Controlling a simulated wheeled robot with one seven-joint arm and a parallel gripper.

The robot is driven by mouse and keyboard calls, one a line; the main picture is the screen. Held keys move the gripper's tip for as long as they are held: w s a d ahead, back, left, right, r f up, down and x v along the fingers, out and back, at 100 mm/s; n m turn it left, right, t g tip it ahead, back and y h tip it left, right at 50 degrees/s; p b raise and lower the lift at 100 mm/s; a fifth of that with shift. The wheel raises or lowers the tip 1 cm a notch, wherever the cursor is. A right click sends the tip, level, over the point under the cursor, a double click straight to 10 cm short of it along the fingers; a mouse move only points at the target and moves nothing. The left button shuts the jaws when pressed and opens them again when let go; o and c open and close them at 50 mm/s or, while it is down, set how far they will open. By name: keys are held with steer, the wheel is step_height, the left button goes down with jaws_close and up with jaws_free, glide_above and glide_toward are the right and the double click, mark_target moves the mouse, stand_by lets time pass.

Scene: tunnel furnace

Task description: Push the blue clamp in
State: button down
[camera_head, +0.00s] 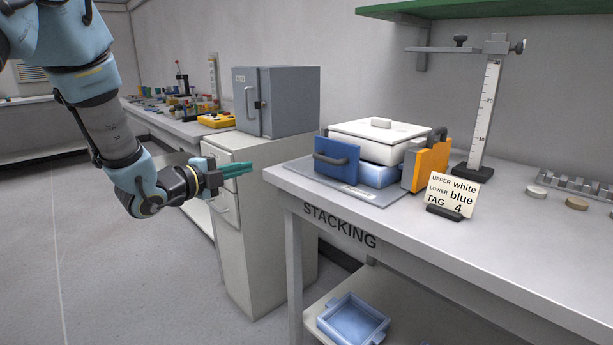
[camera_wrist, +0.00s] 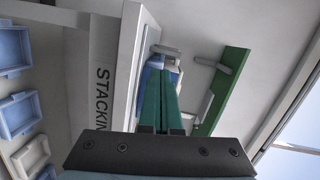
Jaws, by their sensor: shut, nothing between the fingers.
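The blue clamp (camera_head: 337,162) is an upright blue plate with a dark handle, at the left end of the stacking table. It stands in front of a blue lower box (camera_head: 378,175) with a white lidded upper box (camera_head: 385,138) on top. An orange clamp (camera_head: 427,163) stands on the boxes' right side. My gripper (camera_head: 250,169) has green fingers, shut and empty, pointing right towards the blue clamp, with a clear space between. In the wrist view the fingers (camera_wrist: 160,103) hide part of the boxes, and a blue surface (camera_wrist: 148,78) shows beside them.
A sign (camera_head: 453,194) reading upper white, lower blue, tag 4 stands right of the boxes. A height gauge (camera_head: 487,105) stands behind it. A grey cabinet with a grey box (camera_head: 290,100) is behind my gripper. Blue trays (camera_head: 353,320) lie on the lower shelf.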

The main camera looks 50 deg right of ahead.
steer(key=s+d+m+g+p, duration=0.1)
steer(key=d, duration=0.4)
steer(key=s+d+m+g+p, duration=0.1)
steer(key=s+d, duration=0.1)
steer(key=d, duration=0.4)
steer(key=s+d+m+h+p, duration=0.1)
steer(key=s+d, duration=0.1)
steer(key=d, duration=0.3)
steer(key=shift+s+d+g, duration=0.15)
steer(key=shift+d+g, duration=0.05)
steer(key=shift+g, duration=0.2)
steer(key=shift+d, duration=0.1)
steer(key=shift+d+f, duration=0.1)
steer(key=shift+s+d+f+b, duration=0.1)
steer(key=shift+d+f+b, duration=0.05)
steer(key=shift+d+b, duration=1.05)
steer(key=shift+d, duration=0.1)
steer(key=shift+r, duration=0.2)
